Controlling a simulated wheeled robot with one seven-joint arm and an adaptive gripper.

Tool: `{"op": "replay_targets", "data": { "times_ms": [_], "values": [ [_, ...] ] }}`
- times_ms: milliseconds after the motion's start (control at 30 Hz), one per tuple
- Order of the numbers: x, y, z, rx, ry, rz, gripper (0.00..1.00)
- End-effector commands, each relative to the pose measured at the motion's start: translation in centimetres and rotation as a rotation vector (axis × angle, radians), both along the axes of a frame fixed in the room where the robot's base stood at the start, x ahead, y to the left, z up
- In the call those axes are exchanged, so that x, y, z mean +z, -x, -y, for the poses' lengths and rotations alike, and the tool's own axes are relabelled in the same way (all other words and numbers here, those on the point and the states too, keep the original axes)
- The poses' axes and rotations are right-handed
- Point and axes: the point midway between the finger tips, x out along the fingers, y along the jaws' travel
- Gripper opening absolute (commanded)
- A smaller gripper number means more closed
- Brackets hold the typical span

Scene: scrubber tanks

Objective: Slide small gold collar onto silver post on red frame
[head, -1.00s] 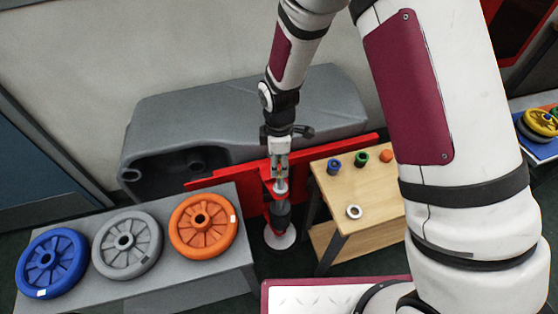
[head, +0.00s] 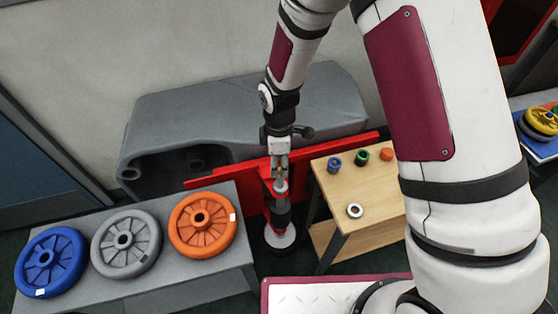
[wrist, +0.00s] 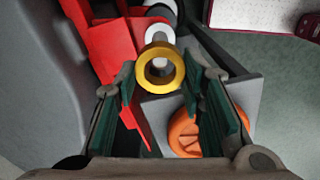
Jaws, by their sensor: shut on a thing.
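My gripper (head: 280,172) points down over the red frame (head: 228,176). In the wrist view, my gripper (wrist: 160,78) is shut on the small gold collar (wrist: 160,84), a short ring held between the two fingertips. The pale silver post (wrist: 160,33) shows just beyond the collar, on the red frame (wrist: 110,48), and a light end shows through the collar's hole. The collar looks roughly in line with the post; I cannot tell whether it is around it. In the head view the fingers hide the collar, and a silvery piece (head: 281,187) shows just below them.
A grey bench (head: 180,284) with blue (head: 50,262), grey (head: 126,243) and orange (head: 203,224) wheels stands at left. A wooden table (head: 376,212) at right holds several small collars and a silver ring (head: 354,211). A grey tank (head: 235,110) lies behind the frame.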

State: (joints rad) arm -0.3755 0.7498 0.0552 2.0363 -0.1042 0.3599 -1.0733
Motion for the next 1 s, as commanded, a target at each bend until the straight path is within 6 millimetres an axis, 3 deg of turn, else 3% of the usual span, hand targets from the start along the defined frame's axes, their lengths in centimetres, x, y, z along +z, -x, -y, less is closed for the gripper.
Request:
{"op": "replay_targets", "data": {
  "times_ms": [1000],
  "values": [
    [-1.2, 0.0, 0.0, 0.0, 0.0, 0.001, 0.04]
  ]
}}
